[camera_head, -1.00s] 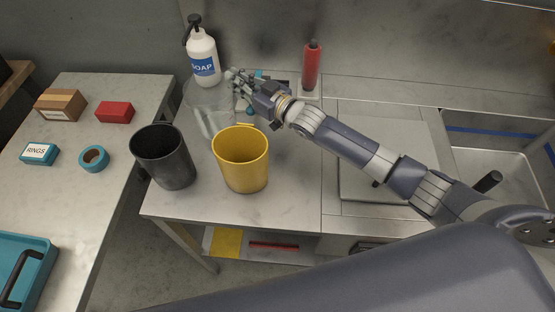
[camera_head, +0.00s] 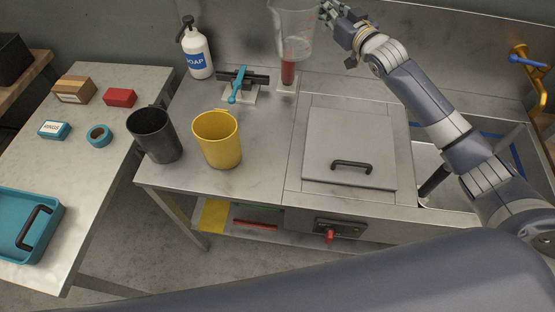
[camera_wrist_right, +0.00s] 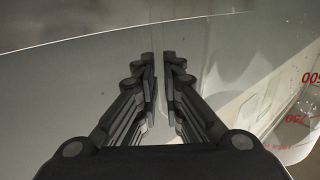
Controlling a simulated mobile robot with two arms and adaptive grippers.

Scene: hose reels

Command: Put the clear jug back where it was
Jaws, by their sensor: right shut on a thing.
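The clear jug (camera_head: 291,35) is a see-through vessel with red markings, in the air near the back wall at the top of the head view. In the right wrist view, the fingers (camera_wrist_right: 160,85) are close together, and the jug's curved wall with red numbers (camera_wrist_right: 305,118) fills the right side. My left gripper is not in view.
On the steel counter stand a black bucket (camera_head: 155,138), a yellow bucket (camera_head: 217,140), a soap bottle (camera_head: 197,52) and a teal-handled fixture (camera_head: 240,86). A lidded panel (camera_head: 350,140) and a sink lie to the right. Counter is bare between the yellow bucket and the panel.

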